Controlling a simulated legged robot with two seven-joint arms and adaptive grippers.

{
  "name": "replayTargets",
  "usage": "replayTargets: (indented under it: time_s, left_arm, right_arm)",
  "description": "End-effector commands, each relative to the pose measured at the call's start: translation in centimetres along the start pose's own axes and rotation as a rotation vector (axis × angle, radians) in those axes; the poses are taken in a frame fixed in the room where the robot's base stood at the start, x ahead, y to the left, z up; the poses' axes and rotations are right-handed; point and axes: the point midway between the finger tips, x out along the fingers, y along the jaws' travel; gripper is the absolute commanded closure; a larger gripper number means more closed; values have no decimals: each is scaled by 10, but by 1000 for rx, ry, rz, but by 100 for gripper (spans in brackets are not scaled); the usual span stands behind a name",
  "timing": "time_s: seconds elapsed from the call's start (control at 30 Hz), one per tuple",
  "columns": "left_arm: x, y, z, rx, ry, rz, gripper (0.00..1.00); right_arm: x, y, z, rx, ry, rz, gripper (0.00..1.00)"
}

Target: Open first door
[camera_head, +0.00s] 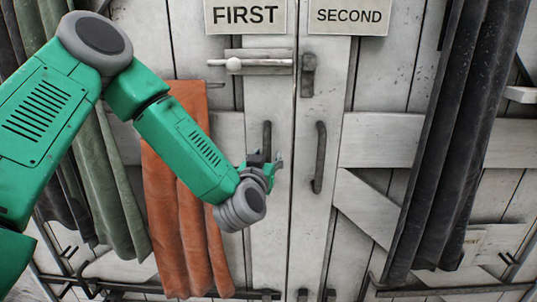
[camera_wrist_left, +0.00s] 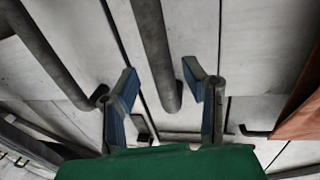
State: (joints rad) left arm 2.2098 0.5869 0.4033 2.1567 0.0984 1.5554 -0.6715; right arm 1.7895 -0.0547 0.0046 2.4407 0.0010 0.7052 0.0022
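The first door (camera_head: 270,220) is a whitewashed plank door under the "FIRST" sign (camera_head: 245,15). It looks closed, its edge meeting the second door (camera_head: 312,230). Its dark vertical handle (camera_head: 267,136) is partly hidden by my left gripper (camera_head: 270,167), which is at the handle's lower part. In the left wrist view the gripper (camera_wrist_left: 160,78) is open, with the handle (camera_wrist_left: 158,55) showing between its two fingers. I cannot tell whether they touch it. My right gripper is not in view.
The second door's handle (camera_head: 319,158) stands close to the right; it also shows in the left wrist view (camera_wrist_left: 50,55). An orange cloth (camera_head: 180,215) hangs behind my left forearm. Dark cloths (camera_head: 440,170) hang at the right. A "SECOND" sign (camera_head: 348,16) is above.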

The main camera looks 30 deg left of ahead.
Motion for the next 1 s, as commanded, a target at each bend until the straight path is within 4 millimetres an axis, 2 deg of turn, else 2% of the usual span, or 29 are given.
replayTargets:
  time_s: [0.2,0.47,0.5,0.6,0.87,1.0]
  left_arm:
    - [16,-1,1,-1,-1,-1,61]
    - [17,0,1,0,-2,0,61]
    - [17,0,0,0,-2,0,68]
    - [17,0,0,1,-1,0,100]
    - [22,-1,1,2,-1,-5,100]
    - [50,-5,4,10,0,-37,100]
  right_arm:
    - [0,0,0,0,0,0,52]
    - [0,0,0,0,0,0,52]
    - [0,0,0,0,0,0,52]
    - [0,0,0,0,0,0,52]
    - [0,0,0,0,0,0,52]
    - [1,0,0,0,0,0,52]
